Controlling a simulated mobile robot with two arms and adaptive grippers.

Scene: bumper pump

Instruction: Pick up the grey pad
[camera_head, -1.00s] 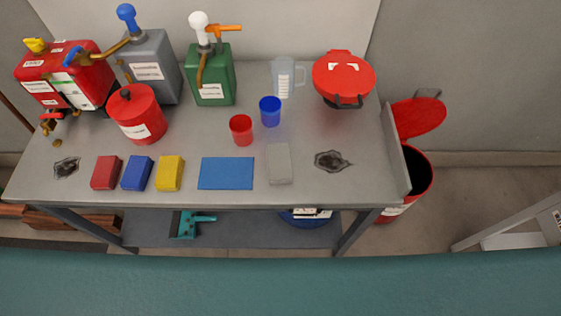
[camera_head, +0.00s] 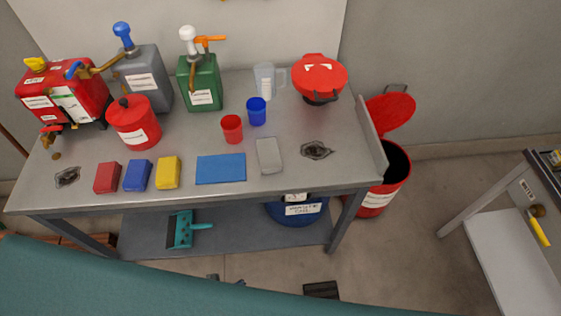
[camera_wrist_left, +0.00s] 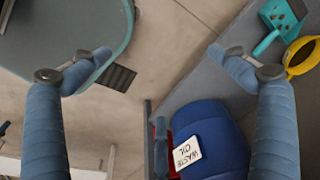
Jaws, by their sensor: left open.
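The grey pad (camera_head: 269,155) lies flat on the metal workbench (camera_head: 100,205), near its front edge. It is to the right of the flat blue mat (camera_head: 221,168) and to the left of a dark ragged patch (camera_head: 317,150). My left gripper (camera_wrist_left: 162,62) shows only in the left wrist view. Its two blue fingers are spread wide with nothing between them. That view shows the floor and the shelf under the bench, not the pad. My right gripper is in neither view.
Red (camera_head: 107,177), blue (camera_head: 138,175) and yellow (camera_head: 168,172) blocks line the bench front. Red (camera_head: 232,129) and blue (camera_head: 257,111) cups stand behind the pad. A blue waste-oil drum (camera_wrist_left: 208,140) sits below. An open red bin (camera_head: 384,175) stands right of the bench.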

